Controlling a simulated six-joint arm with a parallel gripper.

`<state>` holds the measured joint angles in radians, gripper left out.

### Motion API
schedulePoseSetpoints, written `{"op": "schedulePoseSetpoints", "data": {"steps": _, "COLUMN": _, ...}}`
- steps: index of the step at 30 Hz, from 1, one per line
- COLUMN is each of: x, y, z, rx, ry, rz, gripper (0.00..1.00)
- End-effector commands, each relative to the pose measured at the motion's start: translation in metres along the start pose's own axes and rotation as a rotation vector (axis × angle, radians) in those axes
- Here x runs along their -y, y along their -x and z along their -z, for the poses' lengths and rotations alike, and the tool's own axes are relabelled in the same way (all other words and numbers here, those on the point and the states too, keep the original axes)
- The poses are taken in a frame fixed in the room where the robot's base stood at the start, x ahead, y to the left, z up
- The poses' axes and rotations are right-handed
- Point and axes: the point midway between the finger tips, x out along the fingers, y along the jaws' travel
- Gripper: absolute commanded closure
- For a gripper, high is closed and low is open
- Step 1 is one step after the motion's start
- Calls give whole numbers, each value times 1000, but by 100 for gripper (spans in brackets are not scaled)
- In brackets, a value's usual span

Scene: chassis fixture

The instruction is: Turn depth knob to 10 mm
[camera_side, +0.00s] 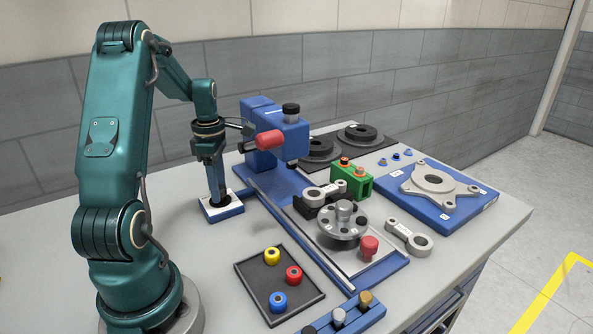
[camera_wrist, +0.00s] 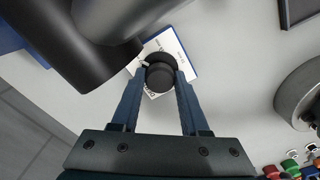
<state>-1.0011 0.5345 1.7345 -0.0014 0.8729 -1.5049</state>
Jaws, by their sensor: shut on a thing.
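My gripper (camera_side: 218,192) points straight down at a small blue base with a white dial plate (camera_side: 232,203), left of the blue machine. In the wrist view, my gripper's two fingers (camera_wrist: 159,88) are shut on the sides of a round black depth knob (camera_wrist: 160,74). A short white pointer shows at the knob's upper left. The white dial plate (camera_wrist: 181,52) shows around the knob, with small dark marks that are too small to read. In the side view the fingers mostly hide the knob, so its setting cannot be told.
The blue machine with a red handle (camera_side: 270,141) stands right of my gripper. A dark tray (camera_side: 250,285) with yellow, red and blue pieces lies nearer the camera. A grey round fixture (camera_side: 343,222) and a blue plate with a grey casting (camera_side: 437,183) are farther right.

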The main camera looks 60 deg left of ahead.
Motion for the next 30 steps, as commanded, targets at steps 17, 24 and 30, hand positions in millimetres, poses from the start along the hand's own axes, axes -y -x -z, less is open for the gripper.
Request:
{"op": "schedulePoseSetpoints", "data": {"steps": 17, "x": -1, "y": 0, "z": 0, "rx": 1, "ry": 268, "rz": -4, "gripper": 100}}
{"op": "schedulePoseSetpoints", "data": {"steps": 24, "x": -1, "y": 0, "z": 0, "rx": 0, "ry": 345, "rz": -4, "gripper": 100}}
{"op": "schedulePoseSetpoints", "data": {"steps": 30, "x": -1, "y": 0, "z": 0, "rx": 0, "ry": 380, "rz": -4, "gripper": 100}}
